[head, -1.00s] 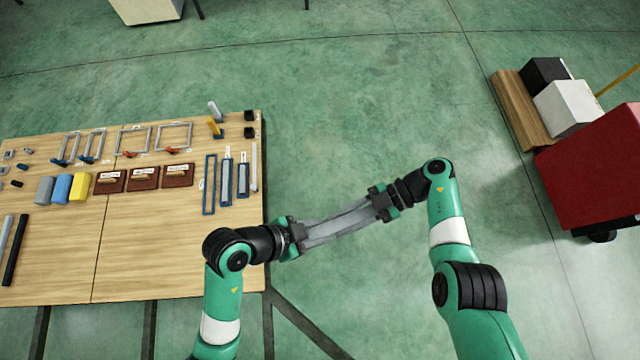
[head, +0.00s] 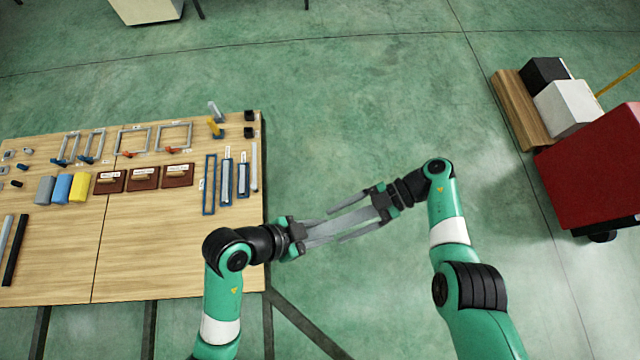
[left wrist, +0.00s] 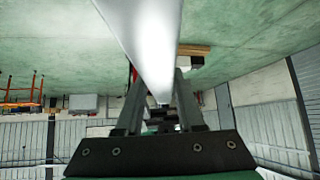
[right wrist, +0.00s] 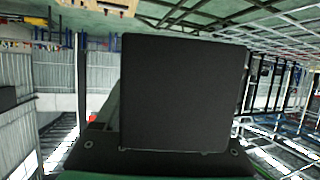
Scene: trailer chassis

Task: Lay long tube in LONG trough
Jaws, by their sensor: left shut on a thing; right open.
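A grey long tube (head: 352,226) is held off the table's right side, over the floor. My left gripper (head: 318,231) is shut on it; the left wrist view shows the pale tube (left wrist: 148,35) between the two fingers. My right gripper (head: 334,226) is open, with its fingers spread on either side of the tube's right part. In the right wrist view a large dark block (right wrist: 185,95) hides the fingers; I cannot tell what it is. An empty blue trough outline (head: 209,185), the longest there, lies on the table; its label is unreadable.
The wooden table (head: 150,240) bears two shorter blue troughs (head: 227,180) with grey pieces, and a thin grey bar (head: 254,165) by its right edge. Brown blocks (head: 145,178) and coloured blocks (head: 62,188) lie further left. The table's front middle is clear.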

